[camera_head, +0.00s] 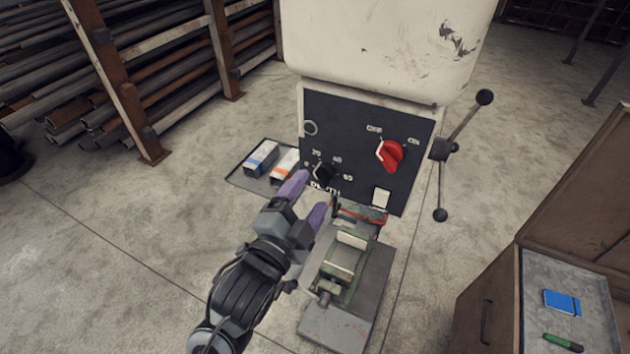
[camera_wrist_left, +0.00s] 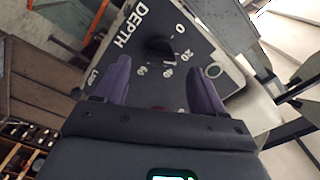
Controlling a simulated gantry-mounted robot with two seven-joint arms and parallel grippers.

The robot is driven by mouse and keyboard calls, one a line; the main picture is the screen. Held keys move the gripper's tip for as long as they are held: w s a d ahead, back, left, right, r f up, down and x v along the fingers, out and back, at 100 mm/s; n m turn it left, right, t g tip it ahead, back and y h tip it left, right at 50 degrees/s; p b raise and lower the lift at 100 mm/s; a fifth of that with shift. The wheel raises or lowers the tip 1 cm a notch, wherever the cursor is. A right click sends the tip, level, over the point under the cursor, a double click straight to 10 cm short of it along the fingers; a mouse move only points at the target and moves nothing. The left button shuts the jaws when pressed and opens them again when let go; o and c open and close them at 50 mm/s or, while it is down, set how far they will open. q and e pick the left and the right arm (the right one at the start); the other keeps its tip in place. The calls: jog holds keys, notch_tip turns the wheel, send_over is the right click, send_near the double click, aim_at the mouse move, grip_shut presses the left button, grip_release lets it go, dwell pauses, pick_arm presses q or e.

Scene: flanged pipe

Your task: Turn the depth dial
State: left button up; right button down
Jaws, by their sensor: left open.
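The black depth dial (camera_head: 323,173) sits at the lower left of the dark control panel (camera_head: 350,143), with numbers around it and DEPTH lettering below. My left gripper (camera_head: 312,192) is open, with its purple fingers just in front of the dial and the lettering. In the left wrist view the dial (camera_wrist_left: 160,47) lies ahead, between and beyond the spread fingers (camera_wrist_left: 160,75). I see no contact between fingers and dial. The right gripper is not in view.
A red switch (camera_head: 390,153) is on the panel's right, with a lever handle (camera_head: 463,125) beside it. A green vise (camera_head: 343,265) stands below. A tray with boxes (camera_head: 262,158) is at left. A cabinet (camera_head: 570,200) is at right.

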aim_at(318, 181)
pick_arm(q)
jog(key=shift+x, duration=1.7)
jog(key=c, duration=1.1)
jog(key=shift+o, duration=0.2)
jog(key=shift+p, duration=0.35)
